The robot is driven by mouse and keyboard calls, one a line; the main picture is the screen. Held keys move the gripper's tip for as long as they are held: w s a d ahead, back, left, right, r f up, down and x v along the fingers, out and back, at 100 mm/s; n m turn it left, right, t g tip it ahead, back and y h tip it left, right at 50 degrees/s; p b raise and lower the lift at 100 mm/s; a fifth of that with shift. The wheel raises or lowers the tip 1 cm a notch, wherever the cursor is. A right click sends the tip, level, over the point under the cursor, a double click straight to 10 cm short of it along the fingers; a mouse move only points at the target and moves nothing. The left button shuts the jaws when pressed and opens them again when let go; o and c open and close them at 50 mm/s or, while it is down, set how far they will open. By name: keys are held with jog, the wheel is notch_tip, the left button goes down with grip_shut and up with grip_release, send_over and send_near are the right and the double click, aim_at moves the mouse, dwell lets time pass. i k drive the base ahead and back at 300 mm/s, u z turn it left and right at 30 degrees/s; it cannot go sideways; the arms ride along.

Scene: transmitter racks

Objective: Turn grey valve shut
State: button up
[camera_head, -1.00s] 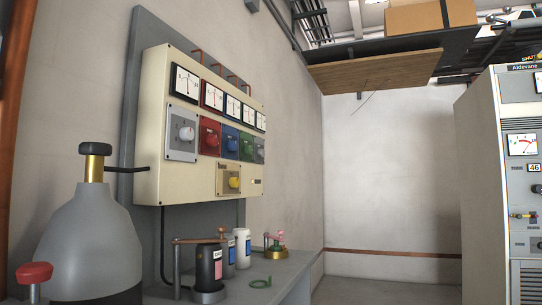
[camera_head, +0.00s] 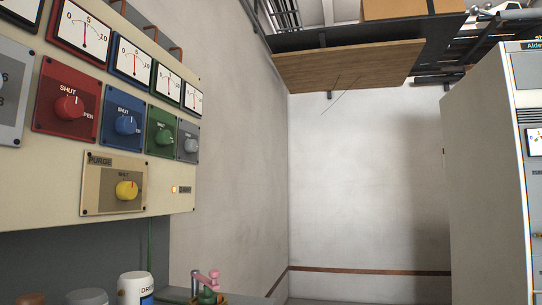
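A cream valve panel (camera_head: 60,205) on the left wall carries a row of coloured plates with round knobs. At the right end of the row is a small grey plate with a grey valve knob (camera_head: 190,145); its pointer setting is too small to read. A light grey plate (camera_head: 10,115) is cut off at the left edge, with only part of its knob showing. Between them are the red (camera_head: 68,107), blue (camera_head: 125,124) and green valves (camera_head: 164,138). A gauge (camera_head: 193,99) sits above the right-hand grey plate. My gripper is not in view.
A yellow purge knob (camera_head: 127,190) and a small lit lamp (camera_head: 175,189) are lower on the panel. A white bottle (camera_head: 133,289) and a pink-handled fitting (camera_head: 207,283) stand below. A wooden board (camera_head: 345,70) hangs overhead. A cabinet (camera_head: 485,180) stands right; the space between looks clear.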

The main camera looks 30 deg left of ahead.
aim_at(191, 146)
jog(key=u, duration=0.15)
jog(key=i, duration=1.15)
jog(key=u, duration=0.55)
